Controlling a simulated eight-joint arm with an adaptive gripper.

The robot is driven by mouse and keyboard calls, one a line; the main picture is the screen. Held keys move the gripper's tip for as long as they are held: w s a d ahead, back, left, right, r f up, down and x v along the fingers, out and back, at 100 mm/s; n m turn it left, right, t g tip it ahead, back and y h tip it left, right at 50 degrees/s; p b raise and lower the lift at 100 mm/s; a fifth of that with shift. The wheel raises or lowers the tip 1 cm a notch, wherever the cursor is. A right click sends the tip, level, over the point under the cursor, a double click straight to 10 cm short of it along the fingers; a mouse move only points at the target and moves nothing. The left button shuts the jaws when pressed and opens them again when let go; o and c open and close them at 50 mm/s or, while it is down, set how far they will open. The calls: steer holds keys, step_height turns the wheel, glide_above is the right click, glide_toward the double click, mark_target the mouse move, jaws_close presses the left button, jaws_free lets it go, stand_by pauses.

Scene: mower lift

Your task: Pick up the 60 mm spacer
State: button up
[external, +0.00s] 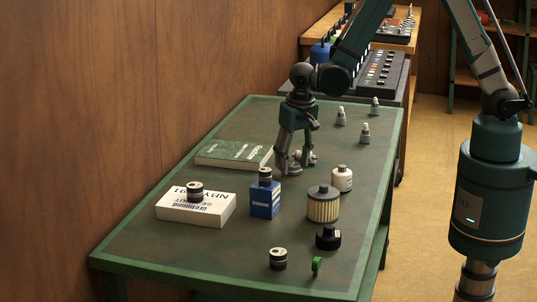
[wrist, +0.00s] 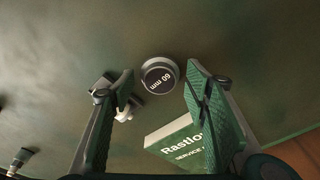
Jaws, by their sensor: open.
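The jaws are open and hold nothing. In the external view my gripper (external: 296,165) points down low over the table, just right of the green book (external: 232,154). The fingers largely hide the spacer there. I cannot tell how far down around it the fingertips are.
A blue box (external: 265,199) and a white box (external: 195,209), each with a dark spacer on top, stand nearby. A filter (external: 323,206), white bottle (external: 341,179), black cap (external: 328,238) and another spacer (external: 278,259) stand nearer the front.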

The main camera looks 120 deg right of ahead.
mark_target(293, 164)
steer(key=c, duration=1.1)
steer(key=shift+r, duration=0.1)
steer(key=shift+r+p, duration=0.6)
steer(key=shift+r, duration=4.35)
